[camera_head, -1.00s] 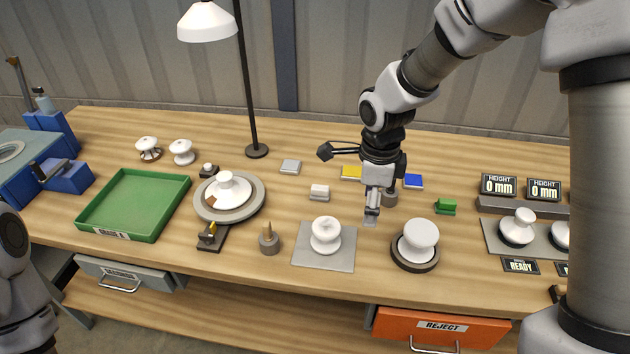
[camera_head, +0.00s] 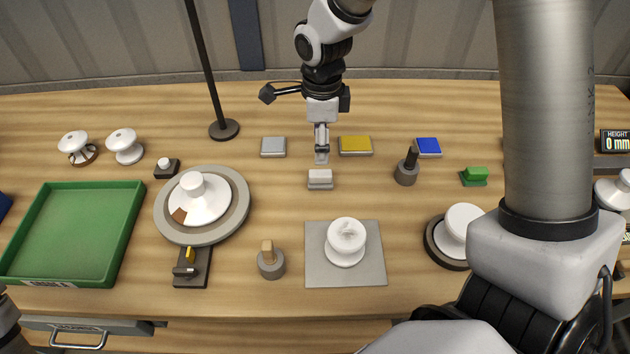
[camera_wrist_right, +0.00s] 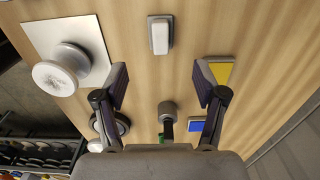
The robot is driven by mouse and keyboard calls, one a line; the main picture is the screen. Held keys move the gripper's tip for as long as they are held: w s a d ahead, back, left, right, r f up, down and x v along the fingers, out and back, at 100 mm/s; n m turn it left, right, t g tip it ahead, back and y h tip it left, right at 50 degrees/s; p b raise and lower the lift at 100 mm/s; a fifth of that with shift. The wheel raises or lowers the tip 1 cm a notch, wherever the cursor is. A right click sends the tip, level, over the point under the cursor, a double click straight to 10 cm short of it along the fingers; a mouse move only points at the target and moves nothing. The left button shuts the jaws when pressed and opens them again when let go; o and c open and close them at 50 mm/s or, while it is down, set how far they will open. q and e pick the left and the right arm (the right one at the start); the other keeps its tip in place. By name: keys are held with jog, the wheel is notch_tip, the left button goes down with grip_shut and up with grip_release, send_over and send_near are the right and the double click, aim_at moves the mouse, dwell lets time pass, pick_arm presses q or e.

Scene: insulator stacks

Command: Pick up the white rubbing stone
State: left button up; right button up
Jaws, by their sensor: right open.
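The white rubbing stone (camera_head: 320,175) is a small white block on a grey base. It lies on the wooden table behind the grey mat. In the right wrist view the stone (camera_wrist_right: 160,38) is upper middle, ahead of the fingertips. My right gripper (camera_head: 321,157) appears just behind the stone in the head view, above the table. In the right wrist view its fingers (camera_wrist_right: 160,84) are wide apart with nothing between them.
A white insulator (camera_head: 346,240) stands on the grey mat (camera_head: 318,272) in front of the stone. Grey (camera_head: 273,147), yellow (camera_head: 355,146) and blue (camera_head: 428,147) pads lie behind. A dark-handled tool (camera_head: 406,172) stands to the right. A turntable (camera_head: 240,215) and green tray (camera_head: 75,235) are left.

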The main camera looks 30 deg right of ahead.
aim_at(319, 173)
jog(key=f, duration=0.2)
jog(key=f+b, duration=0.1)
jog(key=shift+w+f, duration=0.35)
notch_tip(319, 173, down, 7)
jog(key=shift+s+a+r+p, duration=0.1)
jog(key=shift+s+a+p, duration=0.05)
jog(key=shift+p, duration=0.45)
pick_arm(q)
jog(key=shift+w+f, duration=0.15)
jog(key=shift+f, duration=0.45)
pick_arm(e)
grip_shut()
